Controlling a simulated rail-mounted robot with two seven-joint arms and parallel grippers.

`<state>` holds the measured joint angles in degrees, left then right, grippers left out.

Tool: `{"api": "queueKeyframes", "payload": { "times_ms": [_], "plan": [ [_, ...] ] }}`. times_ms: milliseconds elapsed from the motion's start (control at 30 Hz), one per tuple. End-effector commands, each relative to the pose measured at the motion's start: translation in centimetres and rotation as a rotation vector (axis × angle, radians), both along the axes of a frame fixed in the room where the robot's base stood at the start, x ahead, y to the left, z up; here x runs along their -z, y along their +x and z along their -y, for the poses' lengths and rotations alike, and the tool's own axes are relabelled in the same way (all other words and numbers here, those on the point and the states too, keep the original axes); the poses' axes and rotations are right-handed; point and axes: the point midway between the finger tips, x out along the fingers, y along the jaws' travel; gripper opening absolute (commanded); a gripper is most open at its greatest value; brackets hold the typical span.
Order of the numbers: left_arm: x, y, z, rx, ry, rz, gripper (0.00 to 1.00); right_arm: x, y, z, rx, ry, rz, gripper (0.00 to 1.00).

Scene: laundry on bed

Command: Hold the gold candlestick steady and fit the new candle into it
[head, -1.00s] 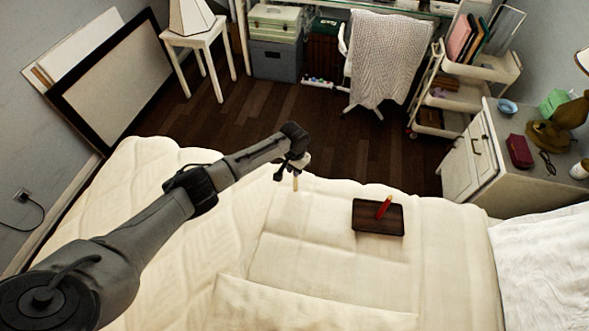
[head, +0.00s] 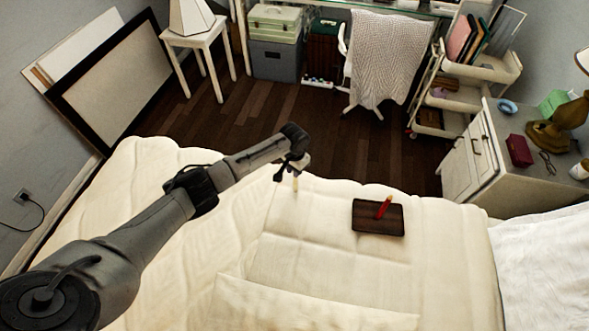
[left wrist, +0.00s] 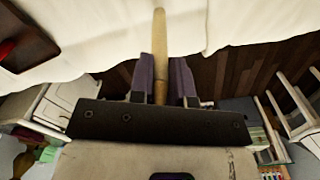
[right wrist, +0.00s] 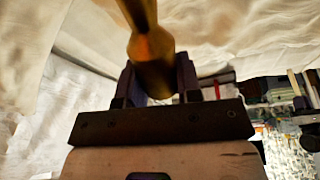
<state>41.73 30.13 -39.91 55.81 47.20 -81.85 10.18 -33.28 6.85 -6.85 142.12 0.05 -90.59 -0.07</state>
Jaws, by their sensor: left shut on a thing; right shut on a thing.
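My left gripper (head: 292,172) is shut on a slim tan candle, held over the bed's far edge in the head view. In the left wrist view the candle (left wrist: 159,45) stands out lengthwise between the fingers (left wrist: 161,80). In the right wrist view my right gripper (right wrist: 157,82) is shut on the gold candlestick (right wrist: 151,45), whose narrow upper part runs out of the top of the picture. The right gripper and the candlestick do not show in the head view. Candle and candlestick are seen in separate views, so their distance apart cannot be told.
A dark tray (head: 365,224) with a red stick (head: 384,207) lies on the cream bed (head: 300,260), right of the left gripper. The bed around the tray is clear. A drawer cabinet (head: 470,165) stands beyond the bed at right, and dark floor (head: 230,130) lies behind.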

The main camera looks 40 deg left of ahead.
Motion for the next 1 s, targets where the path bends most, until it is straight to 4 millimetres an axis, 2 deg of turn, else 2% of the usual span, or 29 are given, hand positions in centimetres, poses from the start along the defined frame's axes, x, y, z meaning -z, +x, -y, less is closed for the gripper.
{"api": "queueKeyframes", "payload": {
  "times_ms": [133, 167, 400, 667, 767, 867, 1000],
  "plan": [
    [0.4, 0.0, 0.0, -0.001, -0.001, -0.001, 0.00, 0.0, 0.0, 0.0, 0.000, -0.001, 0.001, 0.03],
    [0.4, 0.0, 0.0, -0.001, 0.000, -0.001, 0.20, 0.0, 0.0, 0.0, 0.000, -0.001, 0.001, 0.03],
    [0.4, 0.0, 0.0, 0.000, 0.000, 0.000, 0.43, 0.0, 0.0, 0.0, 0.000, -0.001, 0.002, 0.03],
    [0.4, 0.0, 0.0, 0.000, 0.000, 0.000, 0.43, 0.0, 0.2, 0.0, 0.004, -0.001, 0.006, 0.03],
    [0.4, 0.0, 0.0, 0.000, 0.000, 0.000, 0.43, 0.0, 1.1, -0.1, 0.020, -0.004, 0.032, 0.03],
    [0.4, 0.0, 0.0, 0.000, 0.000, 0.000, 0.43, 0.0, 2.9, -0.3, 0.057, -0.008, 0.088, 0.03],
    [0.4, 0.0, 0.0, 0.000, 0.000, 0.000, 0.43, -0.4, 7.0, -0.9, 0.135, -0.012, 0.221, 0.03]
  ]
}}
